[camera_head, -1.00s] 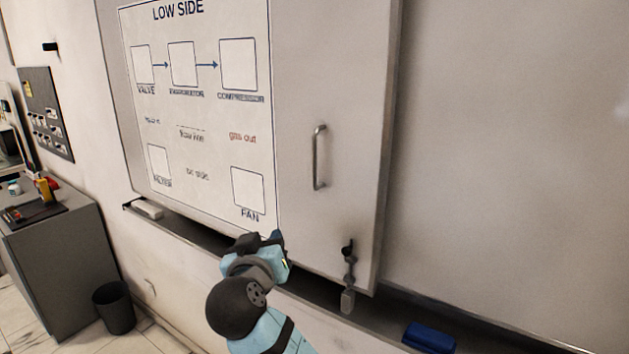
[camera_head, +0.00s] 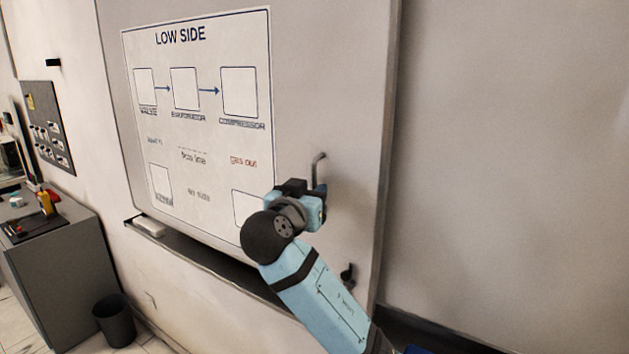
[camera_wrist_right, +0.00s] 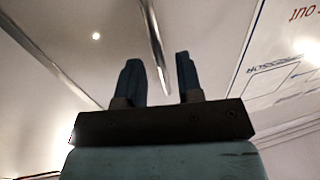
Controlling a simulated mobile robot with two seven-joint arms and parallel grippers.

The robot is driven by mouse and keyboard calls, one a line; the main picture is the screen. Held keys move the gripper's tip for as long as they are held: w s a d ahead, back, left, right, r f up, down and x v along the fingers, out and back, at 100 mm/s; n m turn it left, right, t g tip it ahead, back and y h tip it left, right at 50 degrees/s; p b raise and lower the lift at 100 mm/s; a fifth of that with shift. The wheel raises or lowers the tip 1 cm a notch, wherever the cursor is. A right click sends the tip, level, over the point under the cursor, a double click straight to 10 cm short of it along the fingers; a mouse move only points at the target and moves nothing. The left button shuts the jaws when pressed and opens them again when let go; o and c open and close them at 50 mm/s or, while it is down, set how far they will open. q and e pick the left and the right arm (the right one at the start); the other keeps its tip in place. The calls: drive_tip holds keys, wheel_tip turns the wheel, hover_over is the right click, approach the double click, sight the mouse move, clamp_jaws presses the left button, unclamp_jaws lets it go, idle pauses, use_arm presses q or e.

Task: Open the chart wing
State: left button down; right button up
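The chart wing (camera_head: 295,70) is a pale panel carrying the "LOW SIDE" chart (camera_head: 205,70), standing upright on the wall. Its grey bar handle (camera_head: 317,167) is on the panel's right part. My right gripper (camera_head: 308,189) is at the handle, covering its lower part in the head view. In the right wrist view, the fingers of my right gripper (camera_wrist_right: 160,80) are apart, and the handle (camera_wrist_right: 154,45) runs down to the gap between them. I cannot tell whether they touch it. My left gripper is in neither view.
A dark latch (camera_head: 347,275) sits low on the panel, partly behind my right arm. A ledge (camera_head: 220,262) runs below, with a white eraser (camera_head: 150,227). A grey cabinet (camera_head: 65,275) and bin (camera_head: 114,313) stand left. The wall right of the panel is bare.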

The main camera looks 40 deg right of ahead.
drive_tip(key=shift+x, duration=1.25)
clamp_jaws()
drive_tip(key=shift+a+f, duration=0.1)
drive_tip(key=shift+a, duration=0.05)
